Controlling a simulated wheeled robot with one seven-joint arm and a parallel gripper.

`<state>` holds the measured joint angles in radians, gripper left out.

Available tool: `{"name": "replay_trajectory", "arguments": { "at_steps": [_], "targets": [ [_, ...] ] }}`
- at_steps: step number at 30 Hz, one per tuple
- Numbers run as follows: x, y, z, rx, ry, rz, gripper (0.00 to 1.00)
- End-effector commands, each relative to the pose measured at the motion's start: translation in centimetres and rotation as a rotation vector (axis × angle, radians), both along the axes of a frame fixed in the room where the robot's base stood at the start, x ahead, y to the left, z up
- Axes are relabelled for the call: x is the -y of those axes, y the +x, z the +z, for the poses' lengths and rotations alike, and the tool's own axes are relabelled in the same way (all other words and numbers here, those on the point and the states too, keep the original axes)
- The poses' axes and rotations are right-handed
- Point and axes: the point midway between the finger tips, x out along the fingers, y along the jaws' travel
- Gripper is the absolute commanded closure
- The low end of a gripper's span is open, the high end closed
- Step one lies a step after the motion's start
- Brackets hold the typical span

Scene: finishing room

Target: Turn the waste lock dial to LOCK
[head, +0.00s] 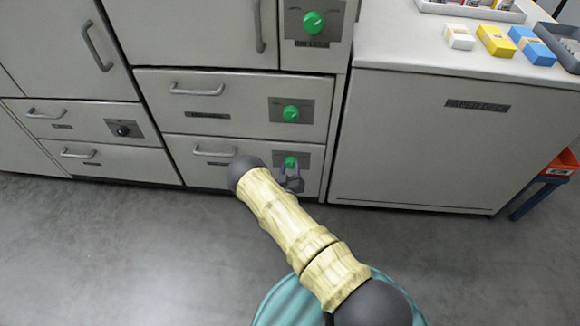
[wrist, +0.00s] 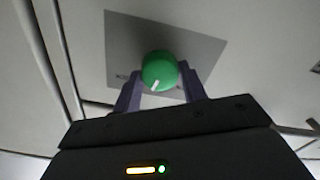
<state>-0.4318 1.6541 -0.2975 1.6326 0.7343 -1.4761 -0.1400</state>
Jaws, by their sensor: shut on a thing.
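A round green dial (head: 290,161) with a white pointer mark sits on a grey plate (head: 308,158) at the right of the bottom drawer. My gripper (head: 291,180) is at this dial. In the wrist view the fingers of my gripper (wrist: 161,76) stand on either side of the green dial (wrist: 159,69) and are shut on it. The white mark points down and slightly left in that view. Small lettering on the grey plate (wrist: 122,45) is partly hidden by the fingers and too small to read. My arm hides part of the drawer front.
Two more green dials sit above, on the middle drawer (head: 291,113) and the upper panel (head: 313,22). A black knob (head: 123,130) is on a left drawer. Drawer handles (head: 213,152) stick out.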

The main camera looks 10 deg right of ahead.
Motion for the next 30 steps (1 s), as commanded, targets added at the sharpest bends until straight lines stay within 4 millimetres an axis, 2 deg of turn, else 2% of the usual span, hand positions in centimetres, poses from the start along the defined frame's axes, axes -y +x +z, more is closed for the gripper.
{"name": "replay_trajectory", "arguments": {
  "at_steps": [15, 21, 30],
  "targets": [
    [0.11, -0.06, 0.05, 0.141, 0.442, -0.003, 0.81],
    [0.08, -0.07, -0.03, 0.177, 0.551, -0.002, 0.81],
    [0.01, -0.06, -0.14, 0.196, 0.616, 0.0, 0.81]
  ]
}}
